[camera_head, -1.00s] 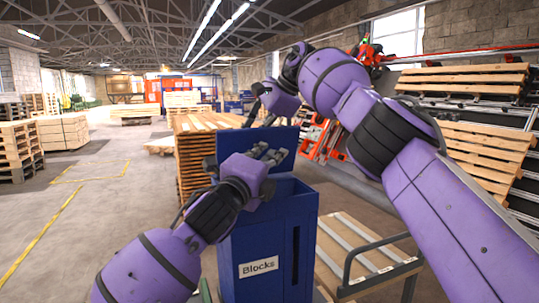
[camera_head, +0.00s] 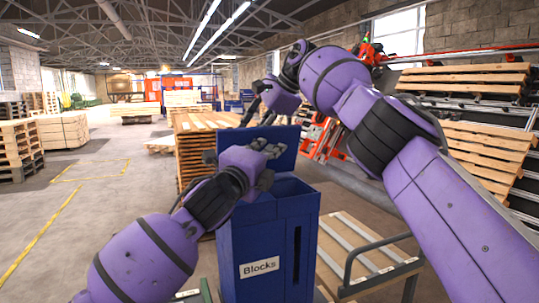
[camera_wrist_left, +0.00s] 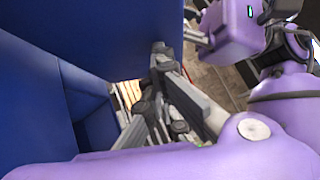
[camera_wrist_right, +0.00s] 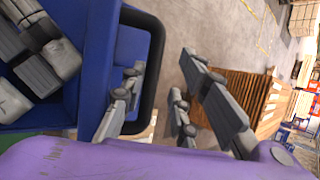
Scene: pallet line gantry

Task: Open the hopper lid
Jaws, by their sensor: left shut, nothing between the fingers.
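The blue hopper (camera_head: 262,240), labelled "Blocks", stands in front of me with its top open. Its blue lid (camera_head: 287,143) stands raised at the back edge. My left gripper (camera_head: 268,147) is shut and empty in front of the lid's face; whether it touches is unclear. It also shows in the left wrist view (camera_wrist_left: 160,85) beside blue panels. My right gripper (camera_head: 258,115) is above the lid's top edge. In the right wrist view (camera_wrist_right: 160,85) its fingers are apart, with the lid's dark rim (camera_wrist_right: 155,60) appearing between them.
Stacked pallets (camera_head: 192,150) stand close behind the hopper. A cart with a grey rail (camera_head: 365,250) is at its right. Open floor (camera_head: 90,220) with yellow lines lies to the left.

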